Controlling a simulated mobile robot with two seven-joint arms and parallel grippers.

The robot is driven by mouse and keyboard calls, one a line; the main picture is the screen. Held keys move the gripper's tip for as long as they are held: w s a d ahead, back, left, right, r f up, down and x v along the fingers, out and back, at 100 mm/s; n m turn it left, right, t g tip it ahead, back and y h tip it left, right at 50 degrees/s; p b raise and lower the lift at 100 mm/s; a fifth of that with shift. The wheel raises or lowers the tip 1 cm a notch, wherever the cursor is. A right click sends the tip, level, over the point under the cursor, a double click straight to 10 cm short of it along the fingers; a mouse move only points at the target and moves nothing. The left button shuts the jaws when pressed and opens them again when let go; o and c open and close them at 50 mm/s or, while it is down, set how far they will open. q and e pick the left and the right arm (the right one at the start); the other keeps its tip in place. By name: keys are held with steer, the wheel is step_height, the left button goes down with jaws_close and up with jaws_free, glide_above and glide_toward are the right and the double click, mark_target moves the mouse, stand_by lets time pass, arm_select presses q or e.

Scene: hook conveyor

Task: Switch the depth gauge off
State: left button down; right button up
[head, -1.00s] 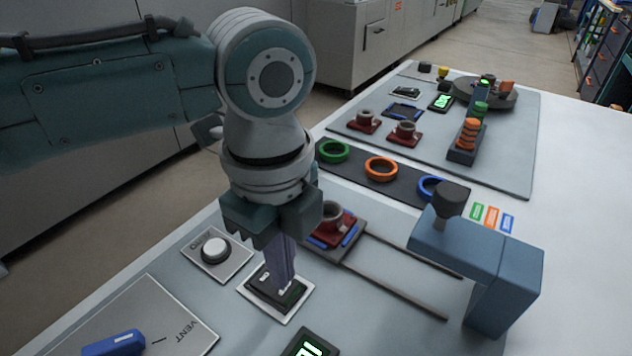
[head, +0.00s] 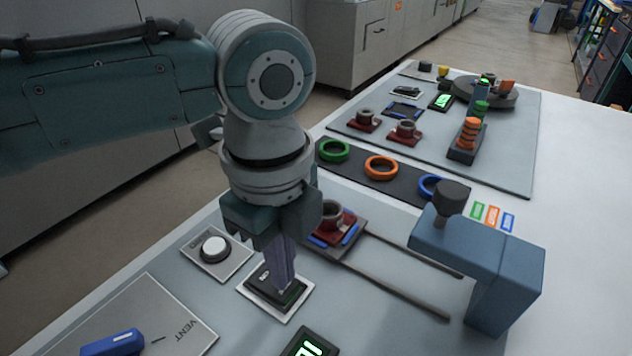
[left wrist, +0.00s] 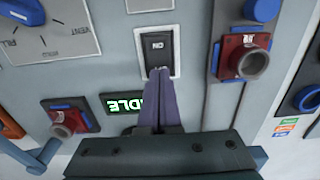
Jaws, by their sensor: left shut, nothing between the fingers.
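A black rocker switch with an ON mark on a white plate (head: 246,287) sits under my left gripper. It shows in the left wrist view as a dark rocker (left wrist: 158,45). My left gripper (head: 284,288) is shut and empty, pointing down. Its fingertips (left wrist: 159,72) are at the near end of the rocker in the wrist view; I cannot tell how firmly they touch. No label naming a depth gauge is readable. A lit display (head: 306,345) is beside the switch; it reads IDLE in the wrist view (left wrist: 125,104). My right gripper is not in view.
A white round button (head: 214,249) and a blue VENT knob (head: 113,343) are to the left. A red fixture (head: 328,229) stands close behind the gripper. A blue bracket with a black knob (head: 487,262) rises at right. Coloured rings (head: 381,168) lie behind.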

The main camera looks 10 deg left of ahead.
arm_select(q)
steer(key=shift+f+b, duration=0.5)
steer(key=shift+f, duration=0.3)
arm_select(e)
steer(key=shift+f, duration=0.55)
arm_select(q)
step_height(320, 180, up, 7)
steer(key=p, duration=0.8)
steer(key=shift+r, duration=0.1)
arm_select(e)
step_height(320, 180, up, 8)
